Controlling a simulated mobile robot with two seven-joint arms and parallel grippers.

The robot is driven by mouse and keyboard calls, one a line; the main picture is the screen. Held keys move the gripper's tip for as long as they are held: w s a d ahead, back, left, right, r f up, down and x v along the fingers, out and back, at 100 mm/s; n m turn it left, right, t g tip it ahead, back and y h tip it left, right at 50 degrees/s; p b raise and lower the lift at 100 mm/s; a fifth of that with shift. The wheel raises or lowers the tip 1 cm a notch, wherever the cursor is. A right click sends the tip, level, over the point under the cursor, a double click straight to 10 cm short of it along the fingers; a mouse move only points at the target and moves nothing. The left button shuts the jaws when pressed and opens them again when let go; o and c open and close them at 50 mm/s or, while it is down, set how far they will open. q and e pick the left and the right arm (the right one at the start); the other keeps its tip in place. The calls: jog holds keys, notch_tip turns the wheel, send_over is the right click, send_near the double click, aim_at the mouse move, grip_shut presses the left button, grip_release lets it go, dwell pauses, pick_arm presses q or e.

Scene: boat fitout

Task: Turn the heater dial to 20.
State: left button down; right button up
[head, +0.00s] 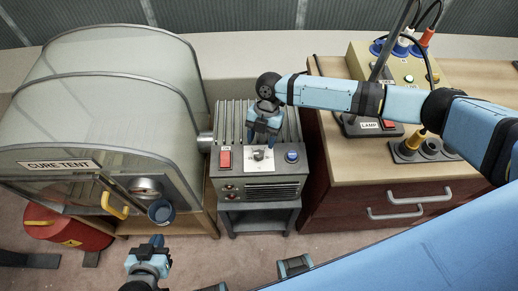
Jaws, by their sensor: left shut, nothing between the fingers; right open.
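The heater (232,187) is a grey box with a ribbed top on a small stand, in the middle of the head view. Its front panel has a white plate with a dark dial (259,155), a red switch (225,158) and a blue button (291,156). My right gripper (262,141) is open, pointing down just above and behind the dial, and partly hides it. I cannot tell whether the fingers touch the dial, and its setting is too small to read. My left gripper (157,241) is shut and empty, low in front, away from the heater.
The cure tent (110,130) stands left of the heater, with a yellow handle (114,206) and a blue round cup-like thing (161,212) at its front. A wooden-topped cabinet (340,172) on the right carries a lamp base (360,127) and a power box (400,72).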

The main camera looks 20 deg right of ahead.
aim_at(259, 153)
jog(key=shift+x, duration=2.5)
jog(key=c, duration=0.9)
